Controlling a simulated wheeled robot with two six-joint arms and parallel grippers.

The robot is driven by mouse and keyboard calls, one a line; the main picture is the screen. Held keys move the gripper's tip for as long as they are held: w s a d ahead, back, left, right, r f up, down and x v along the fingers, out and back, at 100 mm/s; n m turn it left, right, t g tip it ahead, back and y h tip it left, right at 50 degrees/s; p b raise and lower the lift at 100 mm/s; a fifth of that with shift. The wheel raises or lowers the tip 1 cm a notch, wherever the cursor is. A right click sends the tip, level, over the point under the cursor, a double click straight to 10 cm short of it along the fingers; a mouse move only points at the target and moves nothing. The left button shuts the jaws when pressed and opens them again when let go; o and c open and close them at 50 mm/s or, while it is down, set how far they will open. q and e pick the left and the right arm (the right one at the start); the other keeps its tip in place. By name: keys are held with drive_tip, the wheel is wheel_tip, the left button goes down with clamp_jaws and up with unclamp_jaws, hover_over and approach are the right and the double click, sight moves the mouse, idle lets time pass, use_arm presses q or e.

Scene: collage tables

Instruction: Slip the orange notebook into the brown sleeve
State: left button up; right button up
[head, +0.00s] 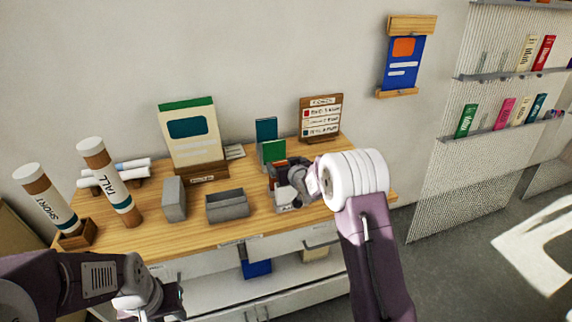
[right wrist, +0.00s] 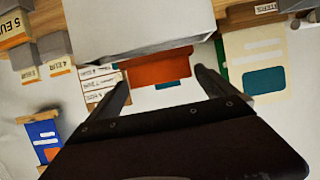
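The orange notebook (right wrist: 158,70) shows in the right wrist view as an orange panel, partly covered by a large grey block above it. The two fingers of my right gripper (right wrist: 164,84) stand apart on either side of it in the picture, with no clear contact. In the head view the right gripper (head: 283,184) is over the right part of the table, among the grey holders, and its fingers are hard to see. I cannot clearly pick out the brown sleeve. My left gripper (head: 172,300) is low in front of the table; its opening is unclear.
On the wooden table (head: 195,228) stand a grey box (head: 228,206), a grey block (head: 174,199), teal (head: 266,130) and green (head: 273,152) cards, a sign (head: 321,118), a green-topped board (head: 188,133) and two labelled tubes (head: 110,187) at left. Shelves (head: 500,72) line the right wall.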

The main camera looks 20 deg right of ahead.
drive_tip(key=shift+s+r, duration=0.1)
drive_tip(key=shift+s, duration=0.3)
drive_tip(key=b+v, duration=0.2)
drive_tip(key=v, duration=0.6)
drive_tip(key=shift+r, duration=0.1)
drive_tip(key=shift+s, duration=0.1)
